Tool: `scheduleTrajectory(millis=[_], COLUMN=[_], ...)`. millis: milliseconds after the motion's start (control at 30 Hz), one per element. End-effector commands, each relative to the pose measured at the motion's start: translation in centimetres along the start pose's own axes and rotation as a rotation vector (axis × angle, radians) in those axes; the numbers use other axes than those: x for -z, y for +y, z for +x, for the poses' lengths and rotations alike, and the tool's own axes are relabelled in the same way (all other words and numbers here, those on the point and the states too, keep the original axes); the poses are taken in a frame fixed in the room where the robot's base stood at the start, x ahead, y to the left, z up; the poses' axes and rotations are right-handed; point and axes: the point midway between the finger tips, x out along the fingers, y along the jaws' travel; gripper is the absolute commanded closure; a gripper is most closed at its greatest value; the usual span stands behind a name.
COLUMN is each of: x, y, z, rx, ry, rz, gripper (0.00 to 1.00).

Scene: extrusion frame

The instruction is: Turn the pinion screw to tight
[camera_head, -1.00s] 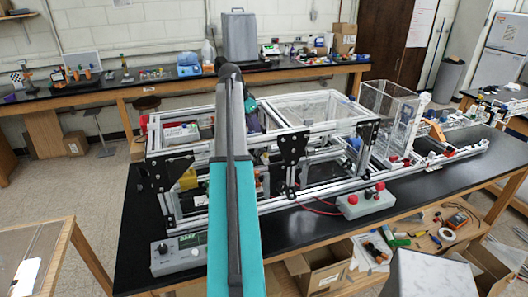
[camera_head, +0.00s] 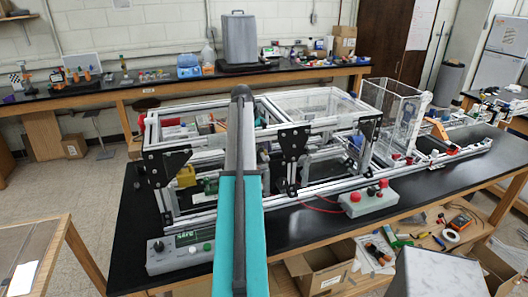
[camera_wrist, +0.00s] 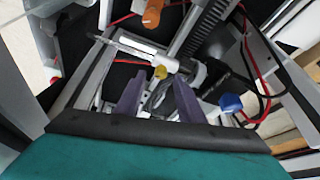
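My gripper (camera_wrist: 158,88) shows in the wrist view as two purple fingers, apart, with nothing clearly held between them. Just beyond the fingertips is a small yellow knob (camera_wrist: 160,72), by a pale shaft (camera_wrist: 140,49) that runs across the view. It may be the pinion screw, but I cannot tell for sure. A dark toothed rack (camera_wrist: 202,28) runs up and away just beyond the shaft. In the head view my teal and grey arm hides the gripper, which is at the extrusion frame (camera_head: 330,124).
In the wrist view an orange knob (camera_wrist: 152,14) is beyond the shaft, and a blue part (camera_wrist: 231,103) is right of the fingers. Red and black wires run at the right. In the head view black corner plates (camera_head: 293,142) and a red-button box (camera_head: 366,198) are at the front.

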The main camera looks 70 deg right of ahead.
Motion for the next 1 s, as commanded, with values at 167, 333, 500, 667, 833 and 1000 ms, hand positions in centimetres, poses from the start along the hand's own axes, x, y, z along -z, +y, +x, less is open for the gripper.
scheduleTrajectory(millis=[167,333,500,667,833,1000], x=[-0.1,-0.1,-0.1,-0.1,-0.1,-0.1], y=[0.0,0.0,0.0,-0.1,-0.1,-0.1], z=[1.8,2.2,2.2,2.2,2.1,2.2], rx=[-0.001,-0.001,0.000,0.000,0.000,-0.007], ry=[-0.001,-0.001,-0.001,-0.001,-0.001,-0.001], rz=[0.000,-0.001,-0.001,-0.001,-0.001,0.010], gripper=[0.65,0.65,0.65,0.78,1.00,1.00])
